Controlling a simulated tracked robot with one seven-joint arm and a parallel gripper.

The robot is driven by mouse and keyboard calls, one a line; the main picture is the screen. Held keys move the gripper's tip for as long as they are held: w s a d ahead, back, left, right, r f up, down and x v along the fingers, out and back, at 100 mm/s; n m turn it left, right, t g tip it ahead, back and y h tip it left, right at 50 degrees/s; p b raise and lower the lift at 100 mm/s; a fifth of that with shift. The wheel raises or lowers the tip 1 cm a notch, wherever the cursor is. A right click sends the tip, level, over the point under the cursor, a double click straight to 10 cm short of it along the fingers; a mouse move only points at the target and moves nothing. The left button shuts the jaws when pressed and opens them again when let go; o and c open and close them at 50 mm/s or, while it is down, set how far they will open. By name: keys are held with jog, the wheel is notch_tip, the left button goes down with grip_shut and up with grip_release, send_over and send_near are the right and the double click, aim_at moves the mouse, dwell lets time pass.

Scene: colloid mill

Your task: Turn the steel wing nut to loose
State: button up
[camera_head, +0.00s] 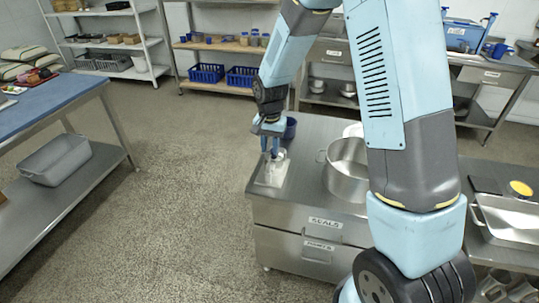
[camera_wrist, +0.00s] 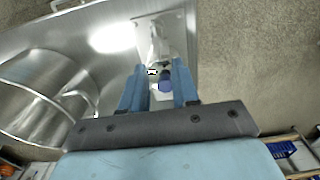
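A small pale mill (camera_head: 272,169) stands on a white base plate at the left end of the steel counter. My gripper (camera_head: 270,152) points down over it. In the wrist view the two blue fingers (camera_wrist: 158,80) are apart, with the mill's grey-white body (camera_wrist: 155,45) beyond and between their tips. A small pale, dark-edged piece (camera_wrist: 152,71) between the fingers may be the wing nut; it is too small to be sure. I cannot tell whether a finger touches anything.
A steel pot (camera_head: 347,168) stands right of the mill, and a dark blue cup (camera_head: 290,128) just behind my gripper. A steel tray (camera_head: 508,220) lies farther right. Open floor (camera_head: 170,220) is left of the counter, then a blue-topped table (camera_head: 60,97).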

aim_at(268, 167)
jog(key=shift+f, duration=1.9)
grip_shut()
